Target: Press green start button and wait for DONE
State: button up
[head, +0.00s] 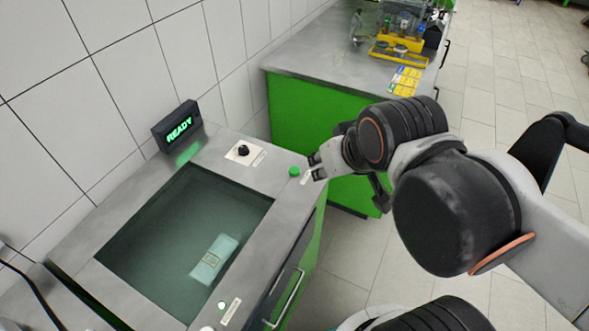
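The green start button (294,171) sits on the grey bench top near its right front edge, in the head view. My gripper (314,167) is just to the right of the button, with a small gap between them in the picture. Its fingers are small and partly hidden by the wrist, so I cannot tell whether they are open or shut. The black display (178,127) at the back of the bench reads READY in green letters.
A sunken tank (150,240) with a pale part (214,259) in it fills the bench top. A black knob (243,150) stands behind the button. A second green bench (310,60) holds yellow equipment (398,55).

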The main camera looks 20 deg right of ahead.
grip_shut()
dwell(1.0)
